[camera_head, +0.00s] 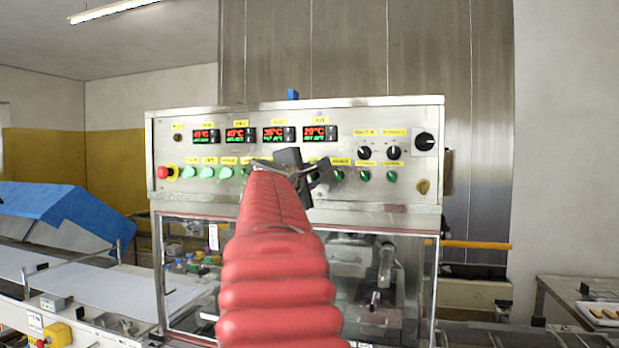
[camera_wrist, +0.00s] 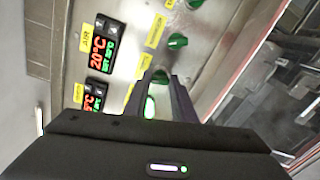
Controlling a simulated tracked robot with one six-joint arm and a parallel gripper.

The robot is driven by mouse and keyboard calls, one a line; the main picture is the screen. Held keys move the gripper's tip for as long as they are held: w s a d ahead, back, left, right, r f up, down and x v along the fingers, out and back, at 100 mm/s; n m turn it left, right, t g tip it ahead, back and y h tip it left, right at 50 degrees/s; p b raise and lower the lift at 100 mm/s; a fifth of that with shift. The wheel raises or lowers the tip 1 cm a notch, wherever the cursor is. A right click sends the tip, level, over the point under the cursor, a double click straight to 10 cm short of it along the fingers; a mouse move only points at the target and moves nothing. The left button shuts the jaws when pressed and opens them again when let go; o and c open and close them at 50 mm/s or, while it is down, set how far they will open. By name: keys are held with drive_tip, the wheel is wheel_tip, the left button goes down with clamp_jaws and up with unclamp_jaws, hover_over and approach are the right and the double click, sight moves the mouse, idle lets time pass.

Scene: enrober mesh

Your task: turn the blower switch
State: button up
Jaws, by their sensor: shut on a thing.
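A metal control panel (camera_head: 240,130) carries a row of green rotary switches under yellow labels. One green switch (camera_wrist: 160,75) sits between the fingertips of my gripper (camera_wrist: 161,82) in the wrist view; my fingers are shut on it. The label beside it is partly covered, and I cannot read which switch is the blower switch. In the head view my dark gripper (camera_head: 312,174) is at the panel's middle and hides that switch. Further green switches (camera_head: 364,176) are to its right; one neighbour also shows above it in the wrist view (camera_wrist: 178,40).
Red digital temperature displays (camera_head: 320,133) sit above the row. A red emergency button (camera_head: 163,172) and lit green buttons (camera_head: 207,173) are at the left. A glazed chamber (camera_head: 375,280) is below.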

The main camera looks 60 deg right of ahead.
drive_tip(key=m, duration=0.4)
drive_tip(key=shift+d+f+m, duration=0.15)
drive_tip(key=shift+m, duration=0.15)
drive_tip(key=m, duration=0.4)
drive_tip(key=shift+f, duration=0.1)
drive_tip(key=shift+m, duration=0.3)
drive_tip(key=o, duration=1.1)
drive_tip(key=shift+c, duration=0.2)
drive_tip(key=s+a, duration=0.2)
drive_tip(key=a, duration=1.1)
drive_tip(key=shift+a, duration=0.35)
